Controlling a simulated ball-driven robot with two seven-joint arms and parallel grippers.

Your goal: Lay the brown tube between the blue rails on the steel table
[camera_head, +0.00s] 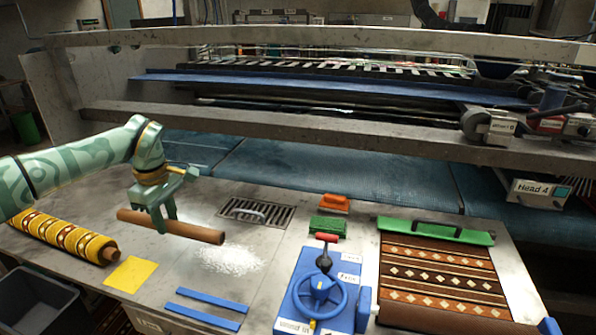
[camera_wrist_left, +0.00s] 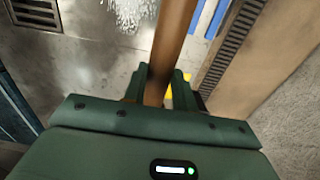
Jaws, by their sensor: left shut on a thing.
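The brown tube (camera_head: 190,231) is held by my left gripper (camera_head: 163,226) near its left part, and it slants down to the right in the head view. In the left wrist view the tube (camera_wrist_left: 170,45) runs up from between the fingers (camera_wrist_left: 160,85). The tube appears to be above the steel table (camera_head: 190,275); the exact height cannot be told. Two blue rails (camera_head: 208,308) lie parallel on the table, in front and to the right of the tube, with bare steel between them. The rails also show partly in the left wrist view (camera_wrist_left: 216,20). My right gripper is not in view.
A yellow cloth (camera_head: 131,274) and a rolled rug (camera_head: 65,236) lie at the left. White granules (camera_head: 230,260) lie behind the rails. A blue valve box (camera_head: 322,290) stands right of them. A drain grate (camera_head: 256,212) and brushes (camera_head: 328,226) are farther back.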

